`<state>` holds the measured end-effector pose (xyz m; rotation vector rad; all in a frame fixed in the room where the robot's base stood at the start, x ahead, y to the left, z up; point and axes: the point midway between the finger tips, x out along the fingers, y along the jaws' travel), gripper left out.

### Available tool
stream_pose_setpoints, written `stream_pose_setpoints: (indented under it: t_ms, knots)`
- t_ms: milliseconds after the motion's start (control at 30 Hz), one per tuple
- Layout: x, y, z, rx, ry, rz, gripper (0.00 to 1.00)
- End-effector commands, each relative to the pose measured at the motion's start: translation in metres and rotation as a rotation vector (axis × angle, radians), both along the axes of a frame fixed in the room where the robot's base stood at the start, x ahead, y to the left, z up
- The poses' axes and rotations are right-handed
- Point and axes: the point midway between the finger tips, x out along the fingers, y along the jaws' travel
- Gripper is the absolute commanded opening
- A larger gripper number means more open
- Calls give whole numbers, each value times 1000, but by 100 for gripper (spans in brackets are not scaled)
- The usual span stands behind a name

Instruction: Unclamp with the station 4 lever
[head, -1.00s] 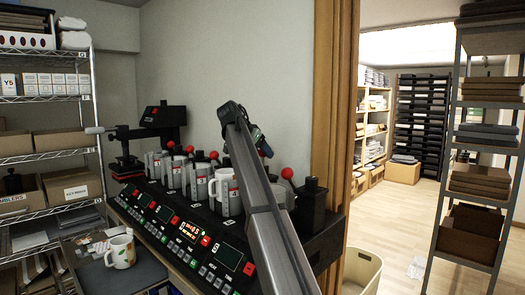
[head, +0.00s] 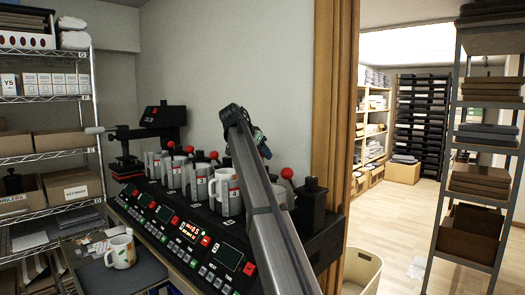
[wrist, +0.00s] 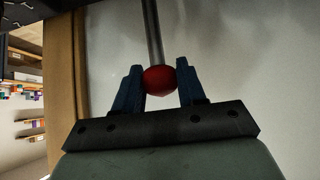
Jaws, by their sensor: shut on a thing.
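The station 4 lever shows in the wrist view as a grey rod (wrist: 152,35) ending in a red ball knob (wrist: 158,82). My gripper (wrist: 160,75) has its two blue fingers on either side of this knob and is shut on it. In the head view my gripper (head: 261,144) is partly hidden behind my own arm, above and right of the station 4 mug. The white mug (head: 219,183) sits at station 4 against a grey clamp part (head: 235,196) marked 4. Most of the station 4 lever is hidden by my arm in the head view.
Other stations with grey clamps and red knobs (head: 189,149) stand to the left, and another red knob (head: 287,173) to the right. The black control panel (head: 170,235) runs along the front. A patterned mug (head: 121,252) stands at lower left. A wall is behind the press.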

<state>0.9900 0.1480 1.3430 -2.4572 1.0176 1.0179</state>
Motion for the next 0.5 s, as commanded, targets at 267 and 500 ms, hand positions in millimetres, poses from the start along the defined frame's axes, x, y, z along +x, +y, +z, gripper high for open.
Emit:
stream_pose_setpoints:
  t_ms: [267, 500]
  knots:
    - [-5, 6, 0, 1, 0, 2, 26]
    - [-14, 14, 0, 1, 1, 1, 26]
